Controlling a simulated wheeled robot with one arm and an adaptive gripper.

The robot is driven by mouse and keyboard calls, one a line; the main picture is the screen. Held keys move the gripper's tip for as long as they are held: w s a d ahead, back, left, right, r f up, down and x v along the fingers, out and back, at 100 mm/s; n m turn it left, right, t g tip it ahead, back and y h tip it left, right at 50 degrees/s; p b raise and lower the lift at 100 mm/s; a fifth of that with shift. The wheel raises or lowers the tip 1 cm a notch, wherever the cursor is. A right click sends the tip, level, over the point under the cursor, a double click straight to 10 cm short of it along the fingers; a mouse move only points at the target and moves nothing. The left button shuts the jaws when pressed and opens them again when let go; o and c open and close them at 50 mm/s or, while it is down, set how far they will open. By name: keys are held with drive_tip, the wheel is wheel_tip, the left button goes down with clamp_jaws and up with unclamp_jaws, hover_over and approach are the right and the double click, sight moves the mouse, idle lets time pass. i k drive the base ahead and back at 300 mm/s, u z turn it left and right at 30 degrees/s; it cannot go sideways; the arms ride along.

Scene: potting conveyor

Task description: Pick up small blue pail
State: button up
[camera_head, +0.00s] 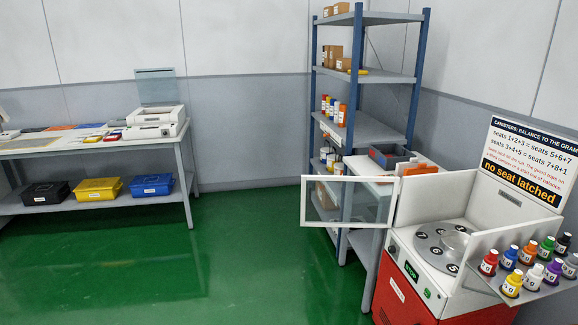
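I make out no small blue pail in the head view. A blue-capped small canister (512,258) stands among others at the right. My gripper is not in view.
A yellow box (98,191) and a black box (46,194) stand beside the blue one. A shelf rack (416,75) stands at the back. A red machine (405,300) with an open glass guard door (345,205) fills the right. The green floor (200,270) is clear.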

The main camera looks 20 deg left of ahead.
sight(324, 151)
drive_tip(key=u, duration=1)
drive_tip(key=i, duration=1.4)
drive_tip(key=u, duration=0.25)
drive_tip(key=i, duration=1.7)
drive_tip(key=z, duration=0.95)
drive_tip(key=i, duration=0.45)
drive_tip(key=z, duration=0.3)
